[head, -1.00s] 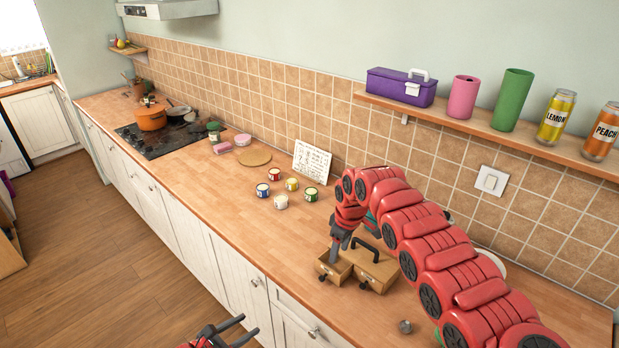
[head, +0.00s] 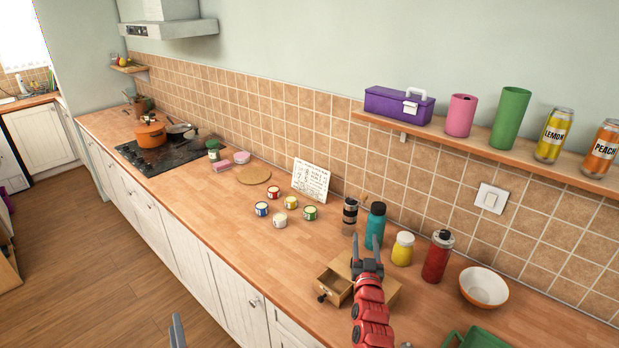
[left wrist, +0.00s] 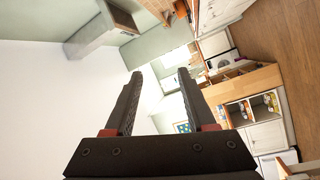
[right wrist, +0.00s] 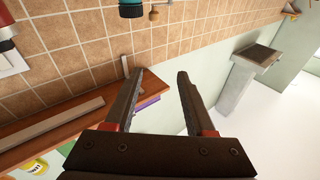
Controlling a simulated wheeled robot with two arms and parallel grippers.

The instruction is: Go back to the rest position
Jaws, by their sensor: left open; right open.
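My right gripper (head: 366,250) points up in front of the small wooden drawer box, its two fingers apart with nothing between them. In the right wrist view my right gripper (right wrist: 160,85) is open and empty, facing the tiles, shelf and wall. My left gripper (head: 177,328) shows only as a dark tip at the bottom edge of the head view. In the left wrist view my left gripper (left wrist: 160,80) is open and empty, facing across the room. The right arm hides part of the drawer box.
The drawer box (head: 394,290) has one drawer (head: 333,284) pulled out. A teal bottle (head: 375,226), yellow jar (head: 402,250), red bottle (head: 437,257) and white bowl (head: 483,287) stand behind and right. Several small cans (head: 280,220) sit left. The counter's front left stretch (head: 215,240) is clear.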

